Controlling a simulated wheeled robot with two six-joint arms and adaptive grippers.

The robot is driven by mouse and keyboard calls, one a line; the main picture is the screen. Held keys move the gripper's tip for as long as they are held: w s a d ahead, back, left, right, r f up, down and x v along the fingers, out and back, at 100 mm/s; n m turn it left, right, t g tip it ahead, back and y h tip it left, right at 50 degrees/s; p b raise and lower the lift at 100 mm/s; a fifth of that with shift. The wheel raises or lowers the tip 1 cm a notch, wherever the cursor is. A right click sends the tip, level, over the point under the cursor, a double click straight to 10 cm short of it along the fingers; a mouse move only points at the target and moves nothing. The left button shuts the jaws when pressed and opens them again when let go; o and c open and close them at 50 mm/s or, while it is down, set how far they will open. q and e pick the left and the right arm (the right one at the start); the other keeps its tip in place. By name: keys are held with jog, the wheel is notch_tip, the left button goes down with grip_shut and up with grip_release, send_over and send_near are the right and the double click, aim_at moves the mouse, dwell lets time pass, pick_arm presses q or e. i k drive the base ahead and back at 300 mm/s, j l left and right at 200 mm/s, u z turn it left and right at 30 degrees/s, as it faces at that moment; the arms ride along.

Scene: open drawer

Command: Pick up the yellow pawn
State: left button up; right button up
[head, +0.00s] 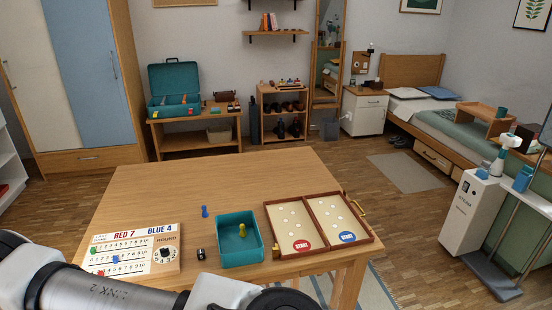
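The yellow pawn (242,230) stands inside a teal open-topped tray (221,254) near the front of the wooden table (150,195). It is apart from the tray's front wall and toward the right side. One of my arms crosses the bottom left of the head view, in front of the table's near edge. Neither of my grippers shows in this view, so their state is hidden.
A blue pawn (205,212) stands left of the tray, with a small black-and-white piece (201,254) nearer. A scoreboard (137,245) lies at the left and a framed game board (318,224) at the right. The table's back half is clear.

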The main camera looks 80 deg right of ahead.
aim_at(243, 233)
jog(key=l+z, duration=0.1)
jog(key=z, duration=2.3)
jog(key=i+l+u, duration=0.15)
jog(key=l, duration=0.25)
jog(key=i+l+u, duration=0.1)
jog(key=l, duration=0.35)
jog(key=i+l+u, duration=0.15)
jog(key=l, duration=0.3)
jog(key=l+u, duration=0.1)
jog(key=l, duration=0.35)
